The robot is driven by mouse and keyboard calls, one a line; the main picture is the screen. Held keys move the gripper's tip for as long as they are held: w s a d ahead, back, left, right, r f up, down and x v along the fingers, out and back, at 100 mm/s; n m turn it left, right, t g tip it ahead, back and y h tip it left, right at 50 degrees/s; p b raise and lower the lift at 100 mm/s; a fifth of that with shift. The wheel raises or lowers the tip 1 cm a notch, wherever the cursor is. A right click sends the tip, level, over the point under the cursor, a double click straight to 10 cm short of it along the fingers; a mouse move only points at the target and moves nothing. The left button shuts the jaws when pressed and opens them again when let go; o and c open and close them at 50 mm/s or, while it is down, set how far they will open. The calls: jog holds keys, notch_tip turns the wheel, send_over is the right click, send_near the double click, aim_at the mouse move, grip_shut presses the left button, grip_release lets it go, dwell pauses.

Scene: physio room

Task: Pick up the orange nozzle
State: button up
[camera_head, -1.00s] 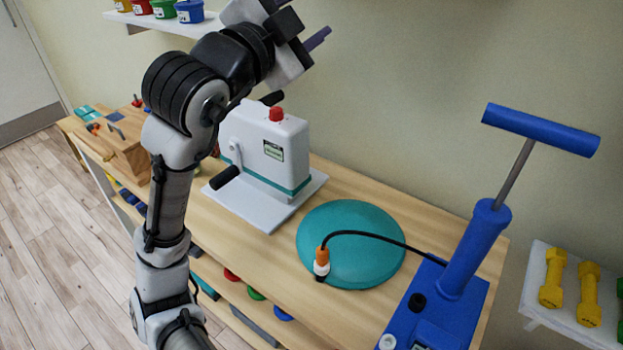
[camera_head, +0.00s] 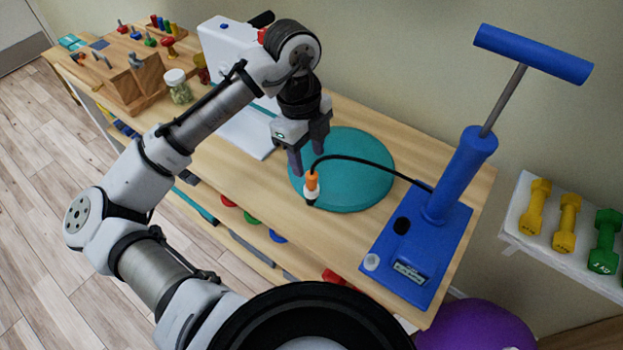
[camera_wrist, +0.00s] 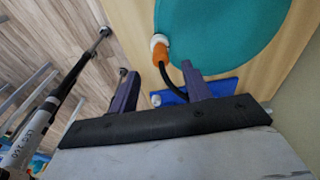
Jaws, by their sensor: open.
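The orange nozzle (camera_head: 312,181) with its white collar lies at the front edge of the teal disc, joined to a black hose from the blue pump (camera_head: 458,180). In the wrist view the nozzle (camera_wrist: 161,52) shows beyond the fingertips, its hose running back between the fingers. My gripper (camera_head: 308,162) is open and empty, pointing down over the disc, just behind and above the nozzle. In the wrist view its two fingers (camera_wrist: 164,88) are spread apart. I cannot tell the exact height gap to the nozzle.
The teal disc (camera_head: 358,175) lies on the wooden table (camera_head: 235,172). A white machine (camera_head: 222,48) stands behind my arm, with a jar (camera_head: 178,87) and wooden peg boxes (camera_head: 125,75) to the left. Dumbbells (camera_head: 565,222) sit on a shelf at right.

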aim_at(311, 173)
jog(key=shift+s+d+f+p, duration=0.15)
jog(key=shift+f+p, duration=0.1)
jog(key=shift+f, duration=0.8)
jog(key=shift+d+f+p, duration=0.1)
jog(key=shift+f+p, duration=0.2)
jog(key=shift+f, duration=0.75)
jog(key=shift+s+d+f+p, duration=0.15)
jog(key=shift+f+p, duration=0.1)
jog(key=shift+f, duration=0.8)
grip_shut()
jog(key=shift+r, duration=0.15)
notch_tip(311, 173, up, 17)
jog(key=b, duration=0.4)
